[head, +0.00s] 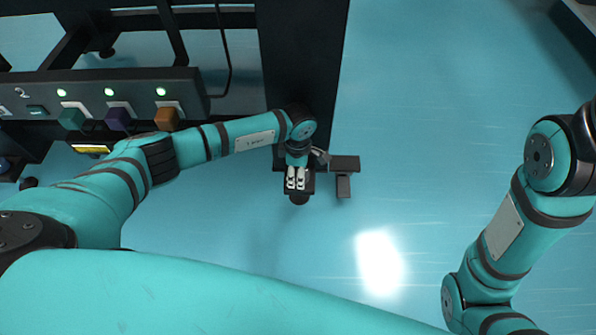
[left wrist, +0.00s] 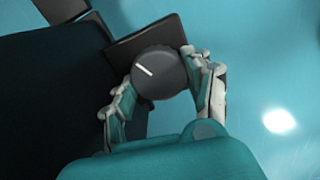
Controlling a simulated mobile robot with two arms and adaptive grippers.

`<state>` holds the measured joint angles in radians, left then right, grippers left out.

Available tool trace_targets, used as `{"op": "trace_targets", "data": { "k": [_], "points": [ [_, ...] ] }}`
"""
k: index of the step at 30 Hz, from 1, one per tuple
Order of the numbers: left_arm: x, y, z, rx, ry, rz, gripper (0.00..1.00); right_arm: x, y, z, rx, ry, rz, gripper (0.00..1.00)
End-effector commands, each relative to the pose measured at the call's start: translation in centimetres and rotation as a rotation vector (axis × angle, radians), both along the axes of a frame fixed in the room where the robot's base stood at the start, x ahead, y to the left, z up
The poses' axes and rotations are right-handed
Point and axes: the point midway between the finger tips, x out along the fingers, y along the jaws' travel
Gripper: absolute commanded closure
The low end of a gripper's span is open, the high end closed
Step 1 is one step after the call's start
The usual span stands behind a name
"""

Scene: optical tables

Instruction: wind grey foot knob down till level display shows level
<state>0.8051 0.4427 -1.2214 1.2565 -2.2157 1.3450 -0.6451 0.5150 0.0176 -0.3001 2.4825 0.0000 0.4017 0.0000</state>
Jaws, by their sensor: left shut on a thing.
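The grey foot knob (left wrist: 158,72) is a round dark knob with a short white mark, which points to the upper left in the left wrist view. In the head view the knob (head: 299,199) shows just below my left fingers, at the corner of the dark table. My left gripper (head: 297,179) is shut on the knob, with one finger on each side of it, as the left wrist view (left wrist: 155,82) shows. A small yellow panel (head: 91,149) shows at the left, partly cut by my arm; I cannot read it. My right gripper is out of view.
A dark console (head: 195,92) with green lights and coloured blocks (head: 166,118) stands at the upper left. The dark table top (head: 300,55) ends beside my gripper. A dark bracket (head: 344,164) sticks out just right of it. The teal floor (head: 430,130) to the right is clear.

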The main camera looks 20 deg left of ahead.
Motion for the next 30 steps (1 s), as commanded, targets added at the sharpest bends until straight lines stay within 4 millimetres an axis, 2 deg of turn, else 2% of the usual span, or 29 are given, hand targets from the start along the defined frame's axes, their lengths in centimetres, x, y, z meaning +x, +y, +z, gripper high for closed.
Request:
{"op": "trace_targets", "data": {
  "k": [10,25,26,28,30],
  "points": [
    [0.10,-0.04,0.05,-0.002,-0.001,-0.135,0.81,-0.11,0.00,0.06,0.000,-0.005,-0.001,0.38],
    [0.11,-0.08,0.06,-0.002,-0.001,-0.155,0.81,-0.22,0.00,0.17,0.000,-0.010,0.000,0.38],
    [0.11,-0.08,0.06,-0.002,-0.001,-0.154,0.47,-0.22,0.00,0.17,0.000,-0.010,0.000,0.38],
    [0.11,-0.07,0.06,-0.002,-0.001,-0.154,0.38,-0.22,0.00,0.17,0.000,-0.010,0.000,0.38],
    [0.10,-0.06,0.06,-0.002,-0.001,-0.154,0.38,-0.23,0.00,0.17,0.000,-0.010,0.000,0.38]
  ]
}}
